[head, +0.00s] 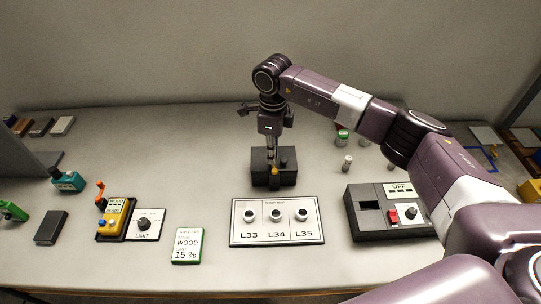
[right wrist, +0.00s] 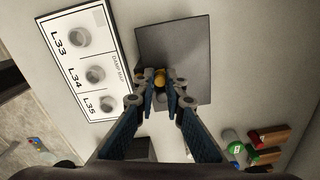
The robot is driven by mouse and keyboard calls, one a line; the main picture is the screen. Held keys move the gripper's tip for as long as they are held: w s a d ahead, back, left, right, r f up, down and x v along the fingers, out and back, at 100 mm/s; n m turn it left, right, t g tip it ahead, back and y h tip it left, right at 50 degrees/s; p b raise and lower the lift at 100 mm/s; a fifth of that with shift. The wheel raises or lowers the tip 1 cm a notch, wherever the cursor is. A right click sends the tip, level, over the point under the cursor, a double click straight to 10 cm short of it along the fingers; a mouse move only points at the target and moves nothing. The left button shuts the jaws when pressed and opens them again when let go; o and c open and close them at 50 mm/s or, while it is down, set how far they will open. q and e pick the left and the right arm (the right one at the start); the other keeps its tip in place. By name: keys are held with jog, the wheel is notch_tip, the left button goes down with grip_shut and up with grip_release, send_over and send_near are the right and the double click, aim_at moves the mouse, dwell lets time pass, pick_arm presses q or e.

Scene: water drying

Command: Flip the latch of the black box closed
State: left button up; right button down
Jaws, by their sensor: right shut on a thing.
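The black box (head: 262,180) stands mid-table behind the white L33–L35 panel, and its dark grey face (right wrist: 190,45) fills the upper middle of the right wrist view. A small yellow knob (head: 274,170), apparently part of the latch, is at the box. In the right wrist view the yellow knob (right wrist: 160,78) sits between my right fingertips. My right gripper (head: 271,158) points down over the box, its fingers (right wrist: 161,88) shut on that knob. The fingers partly hide the latch, so its exact position cannot be told. My left gripper is not in view.
The white panel (head: 277,237) with sockets lies just in front of the box. A dark unit marked OFF (head: 375,225) stands to the right, below my right arm. Small bottles (head: 347,165) stand right of the box.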

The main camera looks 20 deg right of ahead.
jog(key=shift+d+r+m, duration=0.1)
jog(key=shift+d+m, duration=0.15)
jog(key=shift+m, duration=0.65)
jog(key=c, duration=2)
grip_release()
notch_tip(320, 180, up, 12)
jog(key=shift+s, duration=0.1)
